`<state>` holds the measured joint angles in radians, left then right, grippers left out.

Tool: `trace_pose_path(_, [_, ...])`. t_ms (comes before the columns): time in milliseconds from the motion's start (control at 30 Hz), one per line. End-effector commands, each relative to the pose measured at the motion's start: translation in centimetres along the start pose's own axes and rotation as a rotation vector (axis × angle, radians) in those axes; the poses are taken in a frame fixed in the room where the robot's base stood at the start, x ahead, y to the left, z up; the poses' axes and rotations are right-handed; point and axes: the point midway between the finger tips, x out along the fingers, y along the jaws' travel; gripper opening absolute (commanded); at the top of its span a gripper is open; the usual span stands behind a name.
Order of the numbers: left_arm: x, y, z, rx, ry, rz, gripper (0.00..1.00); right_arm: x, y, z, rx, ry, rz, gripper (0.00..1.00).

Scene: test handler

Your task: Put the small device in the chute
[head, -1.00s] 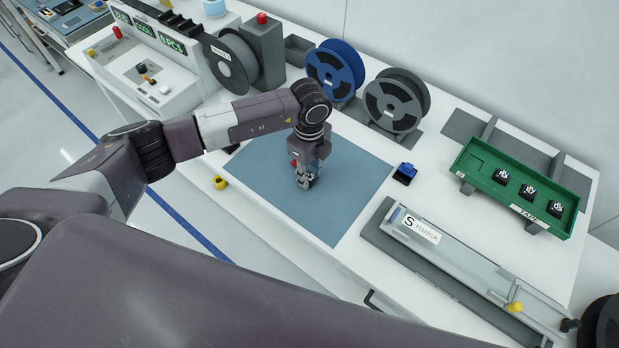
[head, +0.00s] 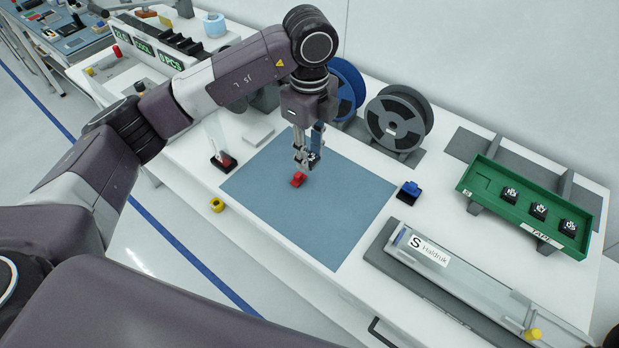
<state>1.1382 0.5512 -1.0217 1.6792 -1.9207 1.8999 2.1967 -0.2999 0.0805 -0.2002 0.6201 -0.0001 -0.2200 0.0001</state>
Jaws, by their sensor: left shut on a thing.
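My left gripper (head: 307,155) is above the blue-grey mat, pointing down. It is shut on a small dark thing (head: 314,160), mostly hidden by the fingers; I cannot tell its details. A small red piece (head: 298,180) lies on the mat just below the fingertips. The clear, long sloping chute (head: 455,268), with a label reading "S Haldruk", lies at the right front of the bench. Small black devices with white marks (head: 539,211) sit in a green tray (head: 490,178) marked "TAPE". My right gripper is not in view.
A blue-topped black block (head: 409,192) stands right of the mat (head: 340,220). A grey reel (head: 398,120) and a blue reel (head: 347,88) stand behind. The mat's front is clear.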

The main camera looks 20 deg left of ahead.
Motion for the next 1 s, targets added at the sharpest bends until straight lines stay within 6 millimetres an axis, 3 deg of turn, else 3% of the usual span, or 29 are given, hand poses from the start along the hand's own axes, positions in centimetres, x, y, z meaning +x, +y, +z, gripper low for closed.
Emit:
trace_pose_path(200, [-3.4,-0.1,0.0,-0.001,0.000,-0.002,0.05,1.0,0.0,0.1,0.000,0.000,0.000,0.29])
trace_pose_path(567, [-4.5,0.2,0.0,0.061,0.000,0.001,0.05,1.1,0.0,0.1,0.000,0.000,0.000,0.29])
trace_pose_path(767, [-4.3,0.7,0.1,0.333,-0.001,0.000,0.05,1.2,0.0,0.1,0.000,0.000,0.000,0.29])
trace_pose_path(1000, [-4.0,1.8,0.2,0.766,-0.001,0.001,0.05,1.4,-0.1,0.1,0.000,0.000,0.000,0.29])
